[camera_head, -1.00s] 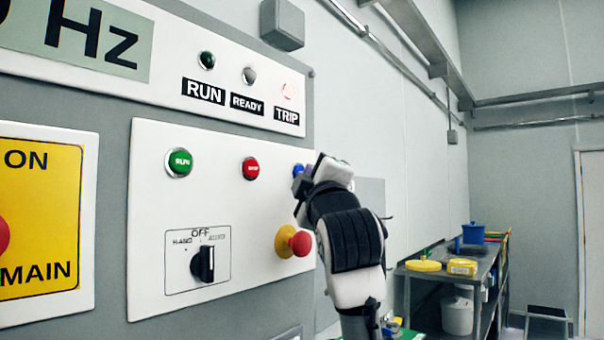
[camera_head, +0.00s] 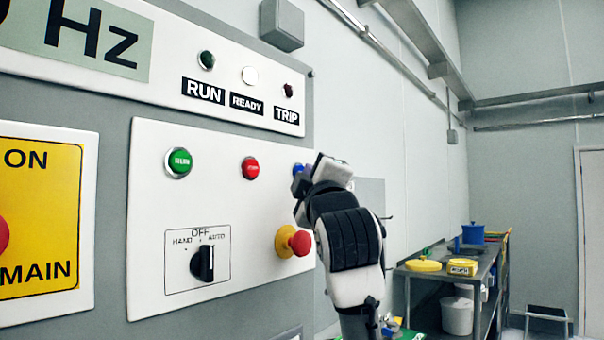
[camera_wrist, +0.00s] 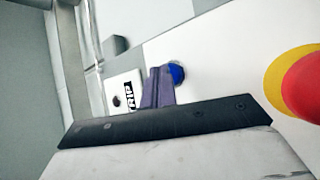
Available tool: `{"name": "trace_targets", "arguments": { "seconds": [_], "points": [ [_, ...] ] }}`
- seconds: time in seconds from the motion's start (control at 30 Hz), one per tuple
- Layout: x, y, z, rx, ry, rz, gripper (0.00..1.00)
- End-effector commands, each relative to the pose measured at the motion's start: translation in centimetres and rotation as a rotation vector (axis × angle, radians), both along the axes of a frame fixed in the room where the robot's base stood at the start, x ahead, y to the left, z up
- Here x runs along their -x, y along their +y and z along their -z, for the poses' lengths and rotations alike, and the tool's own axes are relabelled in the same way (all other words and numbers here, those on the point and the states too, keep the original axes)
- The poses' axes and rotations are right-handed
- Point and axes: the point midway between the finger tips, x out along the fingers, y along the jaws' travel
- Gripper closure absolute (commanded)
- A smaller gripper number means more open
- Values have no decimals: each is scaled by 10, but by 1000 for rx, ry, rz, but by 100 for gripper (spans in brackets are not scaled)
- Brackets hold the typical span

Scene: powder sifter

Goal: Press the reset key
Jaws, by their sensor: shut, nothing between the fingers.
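The blue key (camera_head: 298,170) sits at the right of the white control panel (camera_head: 150,220), partly hidden by my gripper (camera_head: 307,172). In the wrist view the blue key (camera_wrist: 176,74) shows just beside the purple fingertips (camera_wrist: 158,88). The fingers are shut with nothing between them. They are at or very near the key; I cannot tell whether they touch it. No label on the blue key is readable. Above, the READY lamp (camera_head: 249,75) is lit white, and the TRIP lamp (camera_head: 289,90) and RUN lamp (camera_head: 207,60) are dark.
A red emergency knob on a yellow collar (camera_head: 292,241) sticks out just below my gripper. Left of the key are a red stop button (camera_head: 250,168) and a green run button (camera_head: 179,162). A black selector switch (camera_head: 203,263) is lower left. A bench (camera_head: 443,272) stands at the right.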

Motion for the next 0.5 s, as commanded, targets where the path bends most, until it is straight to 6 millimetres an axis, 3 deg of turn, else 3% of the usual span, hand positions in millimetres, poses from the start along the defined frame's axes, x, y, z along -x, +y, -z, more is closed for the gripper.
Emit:
{"name": "trace_targets", "arguments": {
  "seconds": [0.5],
  "points": [
    [7, -10, 0, 0, -1, 0, 100]
  ]
}}
